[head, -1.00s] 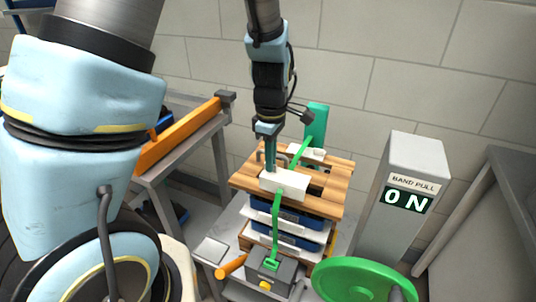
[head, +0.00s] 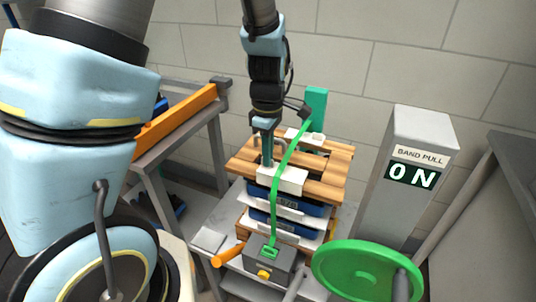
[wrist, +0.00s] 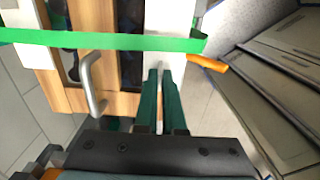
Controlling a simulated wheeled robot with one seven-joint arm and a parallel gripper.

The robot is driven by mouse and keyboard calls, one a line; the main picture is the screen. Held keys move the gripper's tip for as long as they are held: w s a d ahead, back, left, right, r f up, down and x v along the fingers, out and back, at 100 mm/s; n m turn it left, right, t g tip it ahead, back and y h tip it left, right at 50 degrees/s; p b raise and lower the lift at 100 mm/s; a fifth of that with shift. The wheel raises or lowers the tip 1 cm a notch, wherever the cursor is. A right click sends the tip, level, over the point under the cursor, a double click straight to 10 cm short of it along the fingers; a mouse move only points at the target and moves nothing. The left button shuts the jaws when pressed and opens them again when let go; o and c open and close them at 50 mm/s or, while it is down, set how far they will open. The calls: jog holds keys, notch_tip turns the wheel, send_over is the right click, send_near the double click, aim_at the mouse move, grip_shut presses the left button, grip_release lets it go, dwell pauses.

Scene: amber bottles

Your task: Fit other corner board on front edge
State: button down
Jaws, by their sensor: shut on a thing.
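A white corner board (head: 294,181) sits at the front edge of the wooden top board (head: 325,188) on the stack. My gripper (head: 267,160) points down at its left part and is shut on it; in the wrist view the fingertips (wrist: 161,75) meet the white board (wrist: 172,22). The green band (head: 290,150) crosses over this board and drops to the grey band tool (head: 283,262). The other white corner board (head: 300,136) is at the back edge, under the band; it also shows in the wrist view (wrist: 24,20). The exact seating on the edge is hard to tell.
A grey handle (wrist: 92,85) stands up near the fingers. Blue cases (head: 285,202) lie under the top. A green post (head: 316,105) stands behind, a green handwheel (head: 365,268) in front right, and a grey post (head: 418,140) reading "BAND PULL ON" at right.

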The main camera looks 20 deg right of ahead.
jog(key=shift+f+b, duration=0.6)
jog(key=shift+f, duration=0.35)
jog(key=c, duration=0.9)
grip_release()
jog(key=shift+c, duration=0.2)
jog(key=shift+r+p, duration=3.55)
jog(key=a+r+m+b, duration=0.2)
jog(key=a+m, duration=0.3)
jog(key=a, duration=0.7)
jog(key=w+a+r+m+t+b, duration=0.1)
jog(key=a+m, duration=0.4)
jog(key=a, duration=0.8)
jog(key=shift+a+r+m+t+b, duration=0.15)
jog(key=shift+r+m+t+b, duration=0.25)
jog(key=shift+r, duration=0.45)
